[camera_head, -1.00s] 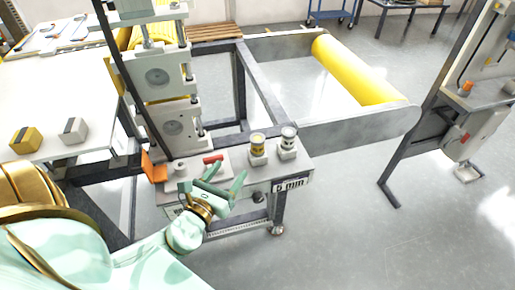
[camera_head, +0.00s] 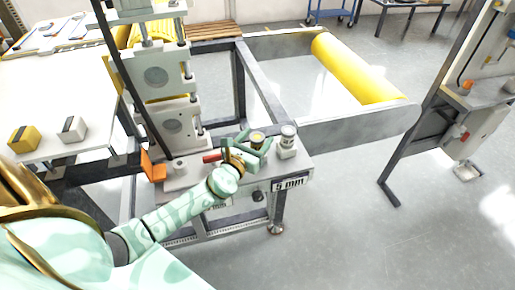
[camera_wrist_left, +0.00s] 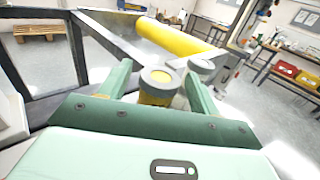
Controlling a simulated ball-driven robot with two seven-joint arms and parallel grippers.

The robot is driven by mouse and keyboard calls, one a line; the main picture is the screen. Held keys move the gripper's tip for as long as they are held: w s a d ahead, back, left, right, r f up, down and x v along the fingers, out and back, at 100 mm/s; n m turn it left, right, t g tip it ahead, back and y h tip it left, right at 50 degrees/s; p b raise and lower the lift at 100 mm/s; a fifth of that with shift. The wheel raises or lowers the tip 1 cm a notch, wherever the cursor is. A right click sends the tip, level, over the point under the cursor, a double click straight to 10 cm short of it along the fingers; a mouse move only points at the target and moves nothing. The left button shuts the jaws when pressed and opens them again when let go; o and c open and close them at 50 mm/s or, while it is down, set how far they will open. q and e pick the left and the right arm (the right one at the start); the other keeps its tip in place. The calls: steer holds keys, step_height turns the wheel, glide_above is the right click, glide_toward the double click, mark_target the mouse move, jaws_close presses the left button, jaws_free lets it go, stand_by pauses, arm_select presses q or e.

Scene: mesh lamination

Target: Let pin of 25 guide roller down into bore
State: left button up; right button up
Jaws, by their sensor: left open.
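A yellow roller with a pale top (camera_head: 257,137) stands upright on the grey bench top of the machine with the "5 mm" label; it also shows in the left wrist view (camera_wrist_left: 157,88). A similar grey-white roller (camera_head: 288,140) stands just right of it, and shows beyond the right finger in the left wrist view (camera_wrist_left: 201,69). I cannot tell which one is the 25 guide roller. My left gripper (camera_head: 257,143) is open, with its green fingers on either side of the yellow roller. The roller's pin and any bore are hidden. My right gripper is not in view.
A red handle (camera_head: 211,158) and an orange bracket (camera_head: 153,166) are left of the gripper. The roller stack (camera_head: 165,95) rises behind. A long yellow roller (camera_head: 355,70) lies in the frame at the back. Open floor lies to the right.

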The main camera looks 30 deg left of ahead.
arm_select(q)
steer(key=shift+w, duration=0.5)
steer(key=c, duration=1.1)
steer(key=shift+r, duration=0.1)
